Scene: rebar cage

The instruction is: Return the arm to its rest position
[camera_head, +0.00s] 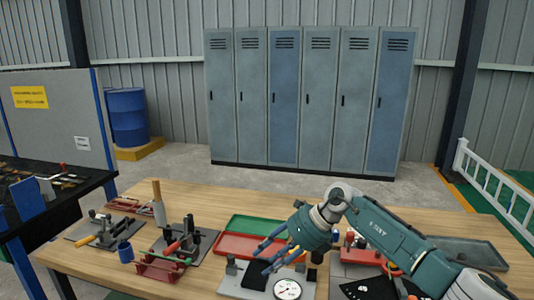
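My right arm (385,238) comes in from the lower right and reaches over the wooden table (335,193). My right gripper (263,260) points down and left above the middle of the table, near a black pad on a light plate (229,287). Its fingers look spread apart, and I see nothing held between them. A round white dial gauge (287,289) lies just below the gripper. My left arm and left gripper are not in view.
A red tray (232,247) and a green tray (262,228) lie behind the gripper. Rebar tools and fixtures (185,240) stand on the table's left. A grey tray (468,252) lies right of my arm. Lockers (305,110) stand beyond the table.

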